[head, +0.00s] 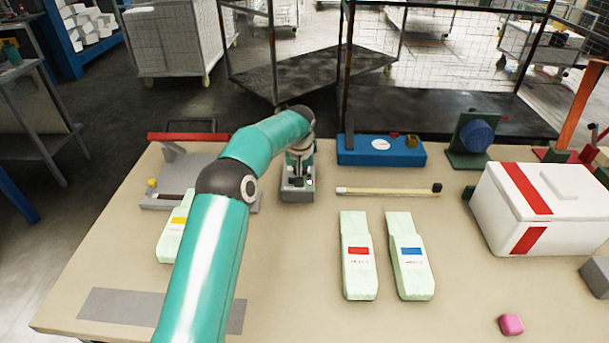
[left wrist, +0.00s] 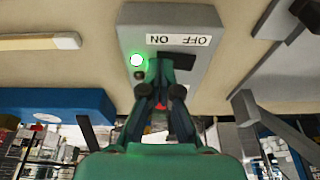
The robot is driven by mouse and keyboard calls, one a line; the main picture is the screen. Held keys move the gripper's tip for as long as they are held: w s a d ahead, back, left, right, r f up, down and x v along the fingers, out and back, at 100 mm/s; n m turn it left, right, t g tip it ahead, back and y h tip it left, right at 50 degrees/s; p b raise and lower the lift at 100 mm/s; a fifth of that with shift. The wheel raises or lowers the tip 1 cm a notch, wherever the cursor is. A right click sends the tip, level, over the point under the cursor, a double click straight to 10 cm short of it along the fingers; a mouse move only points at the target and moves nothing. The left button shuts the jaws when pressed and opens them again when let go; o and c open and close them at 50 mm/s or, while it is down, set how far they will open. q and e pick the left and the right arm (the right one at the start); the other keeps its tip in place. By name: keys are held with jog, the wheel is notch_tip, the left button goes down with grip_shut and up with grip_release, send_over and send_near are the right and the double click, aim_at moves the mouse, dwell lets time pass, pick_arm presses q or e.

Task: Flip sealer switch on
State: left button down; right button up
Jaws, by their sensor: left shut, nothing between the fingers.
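The grey switch box (head: 297,194) stands on the table beside the sealer (head: 190,172), a grey plate with a red bar. A green lamp (left wrist: 137,60) is lit. The black switch (left wrist: 180,58) is partly hidden by my fingers. My left gripper (head: 299,180) is over the box, shut and empty. In the wrist view its fingertips (left wrist: 161,72) are at the switch's ON end; I cannot tell whether they touch it. My right gripper is not in view.
A blue box with a dial (head: 350,157) stands right of the switch box, with a wooden rod (head: 385,191) in front. Two pale green packs (head: 358,270) lie nearer, and another (head: 170,243) lies partly behind my left arm. A white box (head: 510,200) is at the right.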

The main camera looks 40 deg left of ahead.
pick_arm(q)
jog(key=shift+s+a+r, duration=0.25)
jog(key=shift+s+a, duration=0.15)
jog(key=shift+a, duration=0.1)
jog(key=shift+r+p, duration=0.6)
jog(key=r, duration=0.1)
jog(key=r+p, duration=0.2)
jog(key=shift+w+d+r, duration=0.25)
jog(key=shift+w+d, duration=0.05)
jog(key=d+b+v, duration=0.1)
jog(key=d+v, duration=0.1)
jog(key=v, duration=0.7)
jog(key=shift+w, duration=0.3)
jog(key=shift+f, duration=0.15)
